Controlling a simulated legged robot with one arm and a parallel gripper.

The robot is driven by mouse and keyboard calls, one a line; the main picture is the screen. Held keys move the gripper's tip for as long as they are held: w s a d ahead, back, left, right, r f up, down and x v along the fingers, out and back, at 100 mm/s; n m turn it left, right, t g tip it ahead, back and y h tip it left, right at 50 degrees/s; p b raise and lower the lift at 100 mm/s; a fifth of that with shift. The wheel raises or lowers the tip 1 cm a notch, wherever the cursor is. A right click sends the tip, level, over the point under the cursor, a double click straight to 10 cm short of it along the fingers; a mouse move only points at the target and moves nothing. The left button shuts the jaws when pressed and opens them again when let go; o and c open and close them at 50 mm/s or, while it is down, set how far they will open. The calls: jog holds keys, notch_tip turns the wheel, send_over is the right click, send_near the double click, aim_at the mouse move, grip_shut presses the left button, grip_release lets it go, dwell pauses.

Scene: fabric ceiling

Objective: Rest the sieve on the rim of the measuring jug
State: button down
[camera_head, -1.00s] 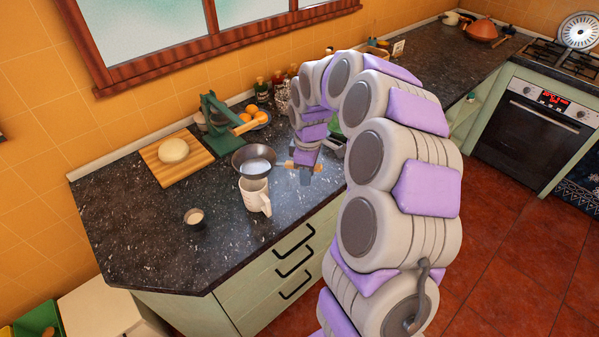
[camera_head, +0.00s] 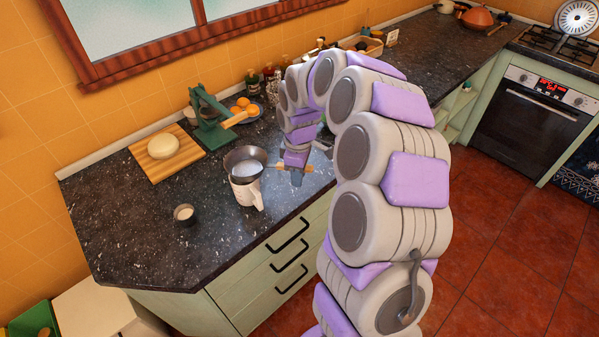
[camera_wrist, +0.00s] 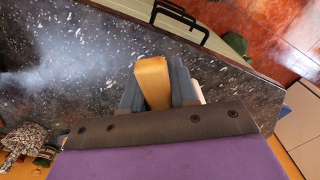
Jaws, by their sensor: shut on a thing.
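The sieve (camera_head: 236,158), a dark round bowl with a pale inside, shows over the mouth of the white measuring jug (camera_head: 248,194) in the head view. Its bowl hides most of the jug's rim, so I cannot tell whether they touch. The jug stands upright on the dark counter, its handle toward the lower right. My gripper (camera_head: 295,174) is to the right of the jug, above the counter. It is shut on the sieve's wooden handle (camera_wrist: 152,80), which shows between the jaws in the wrist view. The sieve's bowl and the jug are not in the wrist view.
A small dark cup (camera_head: 184,214) stands on the counter left of the jug. A wooden board (camera_head: 153,170) with dough (camera_head: 164,147), a green press (camera_head: 208,125) and oranges (camera_head: 243,104) are behind. The counter (camera_head: 150,250) is clear at the front left.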

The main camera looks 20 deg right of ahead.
jog(key=shift+a+f+p, duration=0.15)
jog(key=shift+a+p, duration=0.35)
jog(key=shift+a, duration=0.8)
dwell(1.4)
jog(key=shift+d+f, duration=0.2)
jog(key=shift+d, duration=0.55)
jog(key=shift+a, duration=0.2)
jog(key=c, duration=0.8)
grip_release()
jog(key=shift+d, duration=0.2)
